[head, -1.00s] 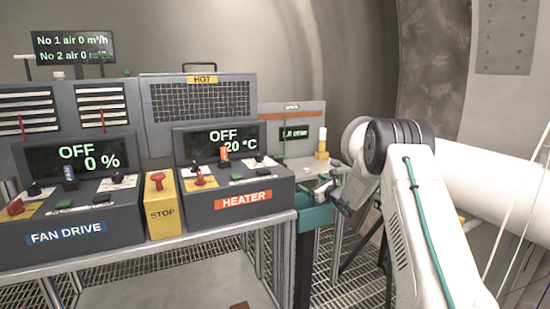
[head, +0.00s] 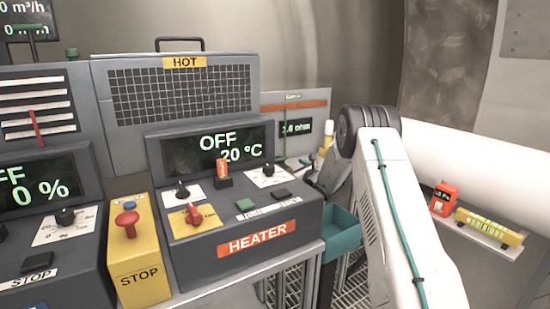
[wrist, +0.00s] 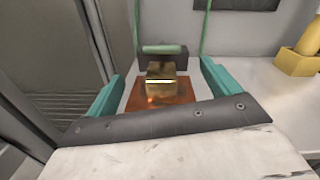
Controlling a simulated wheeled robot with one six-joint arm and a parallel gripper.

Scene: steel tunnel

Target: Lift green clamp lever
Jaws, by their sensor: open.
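The block stands on a copper-coloured plate (wrist: 150,102). My gripper (wrist: 163,75) is open, with one teal finger to the left of the block and one to the right. I see no contact, and the fingers hold nothing. In the head view my gripper (head: 312,175) is small and mostly behind my arm, beside the heater box. I cannot make out the lever there.
The heater box (head: 240,215) stands left of my arm, with a yellow stop box (head: 138,262) further left. A teal bin (head: 340,232) hangs at the bench end. A white pipe (head: 470,165) runs at right. A yellow object (wrist: 296,62) stands right of my gripper.

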